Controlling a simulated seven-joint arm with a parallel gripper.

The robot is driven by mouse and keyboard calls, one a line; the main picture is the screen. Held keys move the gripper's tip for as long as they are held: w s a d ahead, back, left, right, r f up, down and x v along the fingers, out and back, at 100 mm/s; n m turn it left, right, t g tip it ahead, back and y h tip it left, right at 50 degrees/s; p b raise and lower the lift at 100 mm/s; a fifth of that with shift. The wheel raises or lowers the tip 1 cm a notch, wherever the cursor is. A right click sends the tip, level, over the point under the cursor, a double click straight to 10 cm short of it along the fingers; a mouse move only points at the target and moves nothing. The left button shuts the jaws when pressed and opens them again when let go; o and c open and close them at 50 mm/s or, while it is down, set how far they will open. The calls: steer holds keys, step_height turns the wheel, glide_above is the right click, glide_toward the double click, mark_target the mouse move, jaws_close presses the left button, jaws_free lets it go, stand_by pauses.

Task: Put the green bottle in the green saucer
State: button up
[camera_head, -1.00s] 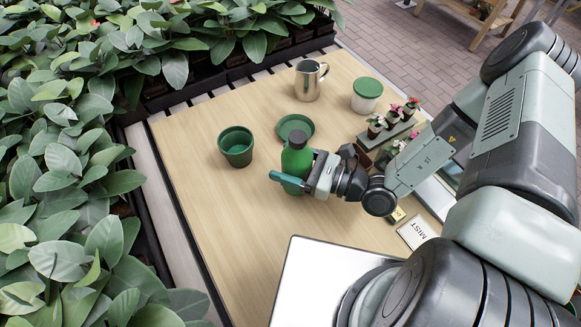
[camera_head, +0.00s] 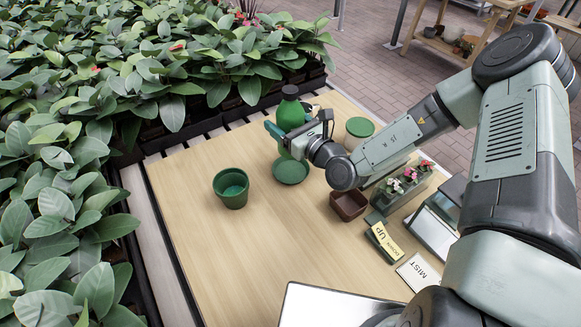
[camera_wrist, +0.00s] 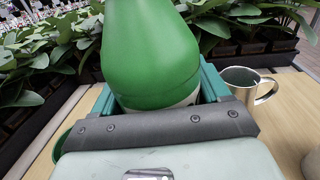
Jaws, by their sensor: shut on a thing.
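The green bottle (camera_head: 291,112), with a dark cap, is upright in my gripper (camera_head: 285,135), which is shut on it. In the head view the bottle appears above and behind the green saucer (camera_head: 291,170), held up off the table. The saucer lies flat on the table and looks empty. In the wrist view the bottle (camera_wrist: 152,50) fills the middle between the green fingers, and its lower end is hidden by the gripper body. A bit of green rim (camera_wrist: 62,146), likely the saucer or the pot, shows at the lower left there.
A green pot (camera_head: 231,188) stands left of the saucer. A metal jug (camera_wrist: 243,85) is behind the bottle. A white tub with green lid (camera_head: 359,128), a brown pot (camera_head: 348,204) and a flower planter (camera_head: 406,180) stand right. The table's front left is clear.

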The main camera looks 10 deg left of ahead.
steer(key=shift+m, duration=0.3)
steer(key=f, duration=0.2)
steer(key=w+f, duration=0.1)
steer(key=f, duration=0.2)
steer(key=shift+f, duration=2.35)
steer(key=shift+f, duration=0.15)
steer(key=o, duration=1.5)
steer(key=shift+c, duration=0.2)
steer(key=shift+s, duration=0.1)
steer(key=v, duration=0.4)
steer(key=shift+s+d, duration=0.15)
steer(key=shift+d, duration=0.05)
step_height(320, 180, up, 7)
steer(key=shift+s+d+r, duration=0.1)
steer(key=shift+s+d, duration=0.05)
